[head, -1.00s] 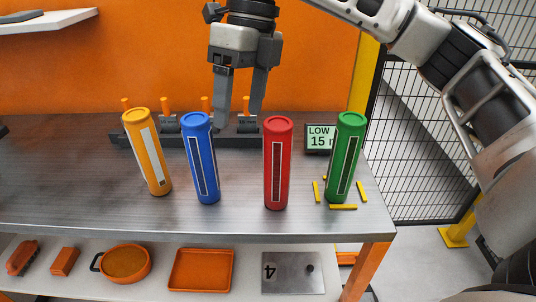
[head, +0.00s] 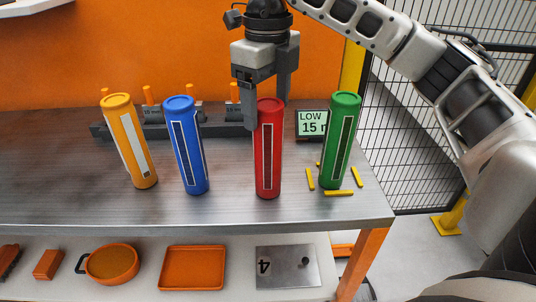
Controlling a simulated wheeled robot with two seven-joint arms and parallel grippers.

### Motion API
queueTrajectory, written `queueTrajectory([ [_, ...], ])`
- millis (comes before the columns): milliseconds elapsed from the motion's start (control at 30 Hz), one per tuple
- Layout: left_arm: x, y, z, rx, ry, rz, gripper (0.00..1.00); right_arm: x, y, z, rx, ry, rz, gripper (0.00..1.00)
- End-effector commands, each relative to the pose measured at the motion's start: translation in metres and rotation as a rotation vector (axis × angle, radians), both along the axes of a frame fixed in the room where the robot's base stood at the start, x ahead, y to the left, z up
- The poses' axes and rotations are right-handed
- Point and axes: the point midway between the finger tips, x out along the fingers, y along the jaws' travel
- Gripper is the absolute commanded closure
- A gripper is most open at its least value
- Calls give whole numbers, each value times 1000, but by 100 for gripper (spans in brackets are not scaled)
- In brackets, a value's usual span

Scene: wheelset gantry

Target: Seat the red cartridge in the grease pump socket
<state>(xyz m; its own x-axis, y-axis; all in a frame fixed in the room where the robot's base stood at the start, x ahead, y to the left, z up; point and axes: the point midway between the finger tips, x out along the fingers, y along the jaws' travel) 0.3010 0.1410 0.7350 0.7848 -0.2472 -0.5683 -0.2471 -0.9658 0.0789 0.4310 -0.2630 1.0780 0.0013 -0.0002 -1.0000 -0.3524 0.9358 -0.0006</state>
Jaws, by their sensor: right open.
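The red cartridge (head: 268,150) stands upright on the metal bench, between the blue cartridge (head: 187,146) and the green cartridge (head: 341,140). My right gripper (head: 265,112) comes down from above with its jaws open. Its fingers are at the top of the red cartridge; the left finger shows beside the cap and the right one is partly behind it. I cannot tell whether they touch it. My left gripper is not in view. I cannot make out a grease pump socket.
A yellow-orange cartridge (head: 129,142) stands at the left. Yellow marks (head: 339,193) surround the green cartridge's base. A small display (head: 312,123) reads LOW 15. A dark rack (head: 152,130) lies behind the cartridges. The bench front (head: 220,208) is clear. A lower shelf holds an orange tray (head: 192,268).

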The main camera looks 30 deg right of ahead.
Motion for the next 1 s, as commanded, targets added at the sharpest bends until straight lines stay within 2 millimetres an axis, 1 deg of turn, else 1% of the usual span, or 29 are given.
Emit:
queueTrajectory([
  [167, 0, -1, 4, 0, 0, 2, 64, -8, 4, -25, -2, 5, 1, 28],
  [300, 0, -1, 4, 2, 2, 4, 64, -8, 4, -43, 0, 4, 0, 28],
  [400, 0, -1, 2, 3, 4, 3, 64, -8, 4, -48, 0, 2, 0, 28],
  [600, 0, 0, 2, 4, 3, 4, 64, -7, 4, -48, 1, 1, 0, 28],
  [667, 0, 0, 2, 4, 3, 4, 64, -7, 4, -48, 1, 1, 1, 45],
  [700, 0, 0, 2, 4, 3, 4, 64, -7, 4, -48, 1, 1, 1, 56],
  [767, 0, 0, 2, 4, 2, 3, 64, -7, 4, -48, 1, 1, 1, 73],
  [800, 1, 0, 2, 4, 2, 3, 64, -7, 4, -48, 1, 1, 1, 84],
  [867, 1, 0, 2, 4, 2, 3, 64, -7, 4, -48, 1, 1, 1, 100],
  [1000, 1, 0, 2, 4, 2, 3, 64, -7, 5, -47, 1, -1, 1, 100],
])
